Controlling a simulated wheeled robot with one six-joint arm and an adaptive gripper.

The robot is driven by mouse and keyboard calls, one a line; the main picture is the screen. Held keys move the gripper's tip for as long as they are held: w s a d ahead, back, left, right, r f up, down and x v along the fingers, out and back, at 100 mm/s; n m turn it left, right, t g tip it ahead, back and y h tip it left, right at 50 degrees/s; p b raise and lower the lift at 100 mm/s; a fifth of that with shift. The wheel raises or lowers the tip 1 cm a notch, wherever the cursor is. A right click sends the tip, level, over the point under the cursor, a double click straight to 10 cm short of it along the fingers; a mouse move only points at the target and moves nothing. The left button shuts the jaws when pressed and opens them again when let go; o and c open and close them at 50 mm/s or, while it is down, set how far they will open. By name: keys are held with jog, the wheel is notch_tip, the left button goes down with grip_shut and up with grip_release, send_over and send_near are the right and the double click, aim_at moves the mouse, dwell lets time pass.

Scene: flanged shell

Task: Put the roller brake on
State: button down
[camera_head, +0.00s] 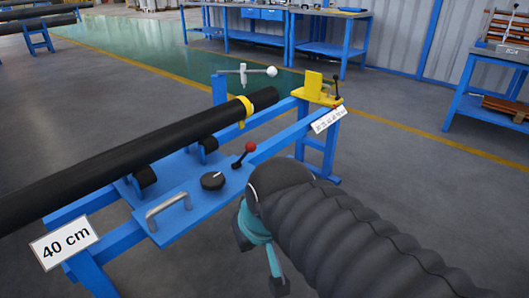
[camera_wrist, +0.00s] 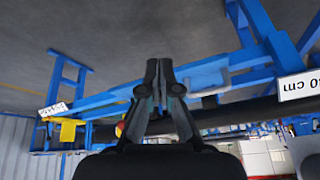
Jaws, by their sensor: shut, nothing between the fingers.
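A lever with a red knob (camera_head: 250,147) stands on the blue plate (camera_head: 205,222) of the pipe stand, beside the pipe; I take it for the roller brake. A black dial (camera_head: 212,181) and a grey handle (camera_head: 168,210) sit on the same plate. A long black pipe (camera_head: 110,160) with a yellow band (camera_head: 245,112) lies on dark rollers (camera_head: 145,177). My gripper (camera_head: 262,258) is at the near right of the plate, apart from the lever, partly hidden by my arm. In the wrist view my gripper (camera_wrist: 158,80) is shut and empty.
A yellow end stop (camera_head: 315,92) with a small lever stands at the stand's far end. A post with a white-ball handle (camera_head: 271,71) rises behind the pipe. A "40 cm" sign (camera_head: 64,243) hangs at near left. Blue workbenches (camera_head: 262,35) stand far back.

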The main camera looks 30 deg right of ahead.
jog(key=w+d+f+m+g+y+b, duration=0.1)
jog(key=w+d+m+y, duration=0.25)
jog(key=w+m, duration=0.3)
jog(key=w+d+m+y+b, duration=0.1)
jog(key=w+d+m+y, duration=0.25)
jog(key=w+m, duration=0.3)
jog(key=w+d+m+t, duration=0.1)
jog(key=d+m+t, duration=0.1)
jog(key=d, duration=0.5)
jog(key=w+d+m+t+y, duration=0.1)
jog(key=w+d+m+t, duration=0.1)
jog(key=d+m, duration=0.3)
jog(key=w+d+m+t+y, duration=0.1)
jog(key=d+m+t, duration=0.2)
jog(key=d, duration=0.5)
jog(key=shift+w+d+m+b, duration=0.35)
jog(key=shift+w+m+b, duration=0.05)
jog(key=shift+m, duration=0.2)
jog(key=shift+f, duration=0.1)
send_near(244, 155)
jog(key=w, duration=0.1)
jog(key=shift+w+a, duration=0.6)
jog(key=shift+a, duration=0.15)
